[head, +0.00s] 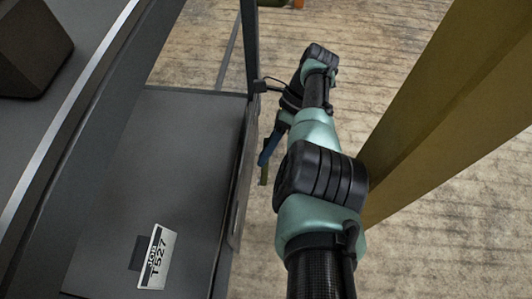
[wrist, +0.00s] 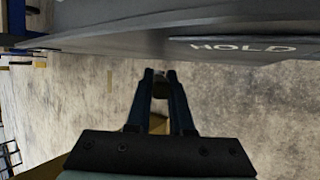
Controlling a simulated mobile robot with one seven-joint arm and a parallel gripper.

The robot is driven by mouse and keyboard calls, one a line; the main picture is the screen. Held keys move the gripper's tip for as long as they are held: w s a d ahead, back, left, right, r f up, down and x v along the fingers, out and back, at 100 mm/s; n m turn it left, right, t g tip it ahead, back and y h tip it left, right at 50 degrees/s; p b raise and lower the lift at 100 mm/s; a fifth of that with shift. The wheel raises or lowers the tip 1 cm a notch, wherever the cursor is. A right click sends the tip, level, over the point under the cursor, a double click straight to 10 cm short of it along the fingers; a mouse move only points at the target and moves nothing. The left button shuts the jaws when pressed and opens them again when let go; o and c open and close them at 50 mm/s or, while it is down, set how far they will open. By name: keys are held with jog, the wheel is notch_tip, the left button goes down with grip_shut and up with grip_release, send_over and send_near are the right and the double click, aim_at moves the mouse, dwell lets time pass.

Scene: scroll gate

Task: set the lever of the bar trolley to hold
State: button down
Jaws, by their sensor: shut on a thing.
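The bar trolley (head: 170,150) is a dark grey frame with shelves on the left of the head view. Its side panel (wrist: 120,22) runs along the top of the wrist view, where the word HOLD (wrist: 243,47) is printed on a dark plate to the right. My gripper (head: 264,163) has blue fingers and is beside the trolley's right side. In the wrist view my gripper (wrist: 161,75) is shut on a small dark olive piece, which I take as the lever (wrist: 161,89). An olive end of it (head: 264,175) shows below the fingers. The rest of the lever is hidden.
A thick yellow post (head: 450,100) slants close along the right side of my arm. A label reading T527 (head: 157,257) is on the trolley's lower shelf. A dark box (head: 30,45) sits at upper left. Worn floor (head: 410,240) is bare at lower right.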

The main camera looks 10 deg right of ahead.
jog(key=shift+f, duration=0.1)
jog(key=c, duration=0.8)
grip_release()
notch_tip(320, 180, up, 10)
jog(key=p, duration=0.9)
jog(key=shift+p, duration=0.35)
